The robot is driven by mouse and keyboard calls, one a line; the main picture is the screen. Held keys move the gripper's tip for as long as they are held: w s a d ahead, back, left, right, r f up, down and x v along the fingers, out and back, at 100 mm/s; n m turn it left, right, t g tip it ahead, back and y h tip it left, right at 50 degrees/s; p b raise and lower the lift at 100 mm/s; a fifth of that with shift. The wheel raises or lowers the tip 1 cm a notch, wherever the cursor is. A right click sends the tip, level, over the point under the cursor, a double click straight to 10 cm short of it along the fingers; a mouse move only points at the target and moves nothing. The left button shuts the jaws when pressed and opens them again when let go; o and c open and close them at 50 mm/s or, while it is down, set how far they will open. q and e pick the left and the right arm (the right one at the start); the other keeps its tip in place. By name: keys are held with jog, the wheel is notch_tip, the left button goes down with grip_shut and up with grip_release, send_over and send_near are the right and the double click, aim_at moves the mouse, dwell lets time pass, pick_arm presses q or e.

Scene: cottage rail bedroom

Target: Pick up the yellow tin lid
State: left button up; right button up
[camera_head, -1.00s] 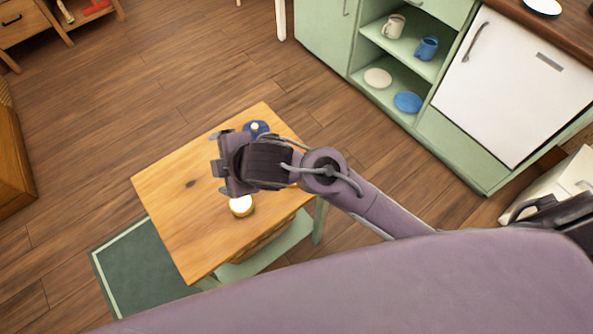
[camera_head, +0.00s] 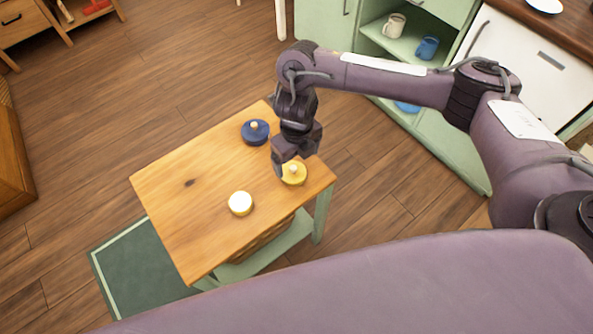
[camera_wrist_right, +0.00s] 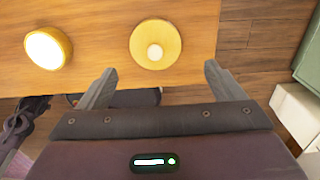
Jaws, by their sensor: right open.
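The yellow tin lid (camera_head: 293,175) is round with a pale knob and lies on the small wooden table (camera_head: 180,215), near its right corner. My right gripper (camera_head: 282,167) is just above and beside it, partly covering it in the head view. In the right wrist view the lid (camera_wrist_right: 140,38) shows whole, just beyond the two spread fingertips. The right gripper (camera_wrist_right: 160,73) is open and empty there. My left gripper is not in view.
A blue lid with a pale knob (camera_head: 254,132) lies behind the gripper on the table. A round yellow tin with a cream top (camera_head: 240,203) is nearer the front, also in the wrist view (camera_wrist_right: 47,49). Green cabinets (camera_head: 318,25) stand at the back right. The table's left half is clear.

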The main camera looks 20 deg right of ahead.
aim_at(295, 169)
jog(key=f, duration=0.3)
jog(key=f+b, duration=0.1)
jog(key=f, duration=0.1)
jog(key=shift+a, duration=0.25)
jog(key=shift+f, duration=0.45)
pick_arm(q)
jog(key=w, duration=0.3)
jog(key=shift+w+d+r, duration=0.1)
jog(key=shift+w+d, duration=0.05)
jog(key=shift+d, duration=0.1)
pick_arm(e)
jog(key=shift+c, duration=1.9)
jog(key=c, duration=0.7)
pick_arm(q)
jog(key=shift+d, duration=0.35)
pick_arm(e)
jog(key=shift+r, duration=0.1)
